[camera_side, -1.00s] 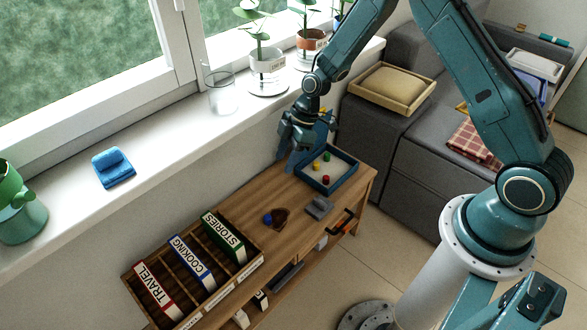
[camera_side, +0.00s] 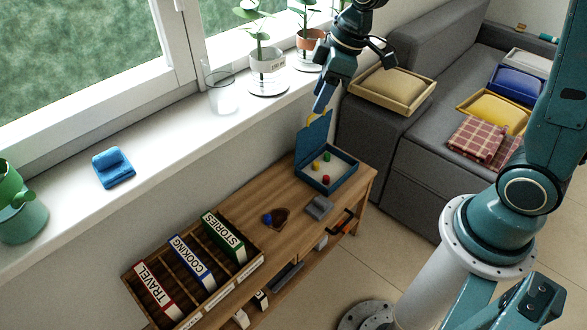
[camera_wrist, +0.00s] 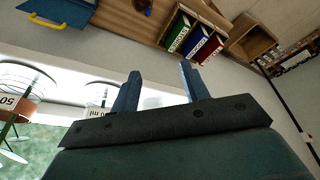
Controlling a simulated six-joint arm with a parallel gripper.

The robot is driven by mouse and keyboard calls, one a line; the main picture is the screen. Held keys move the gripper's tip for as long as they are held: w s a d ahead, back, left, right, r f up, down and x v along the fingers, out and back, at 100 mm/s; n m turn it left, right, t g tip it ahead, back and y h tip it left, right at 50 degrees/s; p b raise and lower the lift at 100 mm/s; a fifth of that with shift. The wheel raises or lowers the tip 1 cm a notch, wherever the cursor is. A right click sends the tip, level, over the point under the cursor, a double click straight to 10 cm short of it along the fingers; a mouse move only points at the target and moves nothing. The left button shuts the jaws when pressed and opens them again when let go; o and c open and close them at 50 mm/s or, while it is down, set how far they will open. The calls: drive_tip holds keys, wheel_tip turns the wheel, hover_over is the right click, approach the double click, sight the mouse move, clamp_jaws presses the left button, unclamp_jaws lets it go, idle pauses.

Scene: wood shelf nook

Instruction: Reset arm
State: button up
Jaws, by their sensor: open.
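My gripper (camera_side: 322,98) hangs above the shelf, near the window sill's right part. In the wrist view its two fingers (camera_wrist: 158,82) stand apart with nothing between them. Below it, a blue box (camera_side: 345,178) stands on the wooden shelf (camera_side: 245,205) with its lid (camera_side: 313,140) raised. The lid has a yellow handle, just below my fingertips in the side view; I cannot tell whether they touch there. Red, green and yellow pieces lie in the box. The wrist view shows part of the blue lid and its yellow handle (camera_wrist: 45,20) at the top left.
Potted plants (camera_side: 268,72) and a drinking glass (camera_side: 222,98) stand on the sill (camera_side: 165,130), close to my arm. A book rack (camera_side: 262,252) holds three labelled books. A grey block (camera_side: 319,207) and heart-shaped dish (camera_side: 281,215) lie on the shelf. The sofa (camera_side: 385,165) is at right.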

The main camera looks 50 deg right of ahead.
drive_tip(key=s+d+r+m+t+h, duration=0.1)
drive_tip(key=s+r+m, duration=0.3)
drive_tip(key=s, duration=0.6)
drive_tip(key=s+d+r+m+t+h, duration=0.1)
drive_tip(key=s+r+m, duration=0.3)
drive_tip(key=s, duration=0.6)
drive_tip(key=shift+s+d+r+t, duration=0.3)
drive_tip(key=shift+d+r, duration=0.2)
drive_tip(key=shift+r, duration=0.3)
